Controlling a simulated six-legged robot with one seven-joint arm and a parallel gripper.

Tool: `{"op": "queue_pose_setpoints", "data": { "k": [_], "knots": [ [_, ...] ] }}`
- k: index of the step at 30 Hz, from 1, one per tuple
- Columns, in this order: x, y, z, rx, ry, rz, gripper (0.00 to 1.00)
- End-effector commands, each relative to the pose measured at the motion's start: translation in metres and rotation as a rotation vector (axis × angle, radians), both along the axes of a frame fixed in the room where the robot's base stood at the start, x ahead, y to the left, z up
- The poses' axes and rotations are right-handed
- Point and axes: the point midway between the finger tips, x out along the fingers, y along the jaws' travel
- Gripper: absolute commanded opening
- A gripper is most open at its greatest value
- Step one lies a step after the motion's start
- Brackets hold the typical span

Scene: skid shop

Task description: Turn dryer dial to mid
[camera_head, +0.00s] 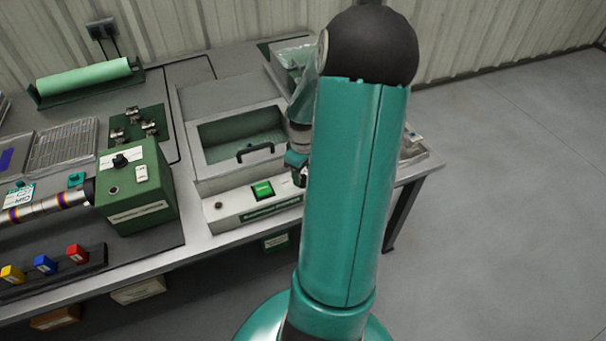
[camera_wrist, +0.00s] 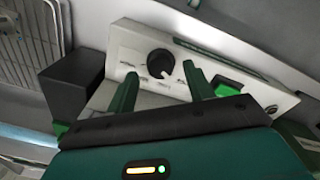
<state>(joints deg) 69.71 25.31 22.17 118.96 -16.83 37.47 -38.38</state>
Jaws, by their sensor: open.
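A round black dial (camera_wrist: 160,63) sits on a white sloped panel (camera_wrist: 125,42) in the wrist view. A small white mark shows at its lower edge, and the printed labels around it are too small to read. My gripper (camera_wrist: 158,72) is open, its two green fingers spread on either side of the dial; contact cannot be told. A green switch (camera_wrist: 228,85) is on the same panel, right of the fingers. In the head view the panel (camera_head: 232,207) and green switch (camera_head: 262,190) show on the machine's front, while my arm covers its right part.
The machine has a dark lid handle (camera_head: 255,152). A green control box (camera_head: 138,190) with its own black knob (camera_head: 120,160) stands to the left, near a metal tube (camera_head: 45,207). A dark box (camera_wrist: 72,85) is left of the panel in the wrist view. Floor at right is clear.

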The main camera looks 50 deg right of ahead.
Motion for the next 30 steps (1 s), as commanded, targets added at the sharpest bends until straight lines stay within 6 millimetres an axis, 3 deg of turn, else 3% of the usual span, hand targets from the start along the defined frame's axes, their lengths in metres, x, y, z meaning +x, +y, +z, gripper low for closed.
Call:
{"op": "queue_pose_setpoints", "data": {
  "k": [5, 14, 21, 30],
  "knots": [
    [0.001, 0.0, -0.017, 0.001, 0.0, 0.002, 0.52],
    [0.001, 0.0, -0.019, 0.0, 0.0, 0.001, 0.52],
    [0.001, 0.0, -0.019, 0.0, 0.0, 0.001, 0.07],
    [0.002, 0.0, -0.019, -0.001, -0.001, -0.025, 0.08]
  ]
}}
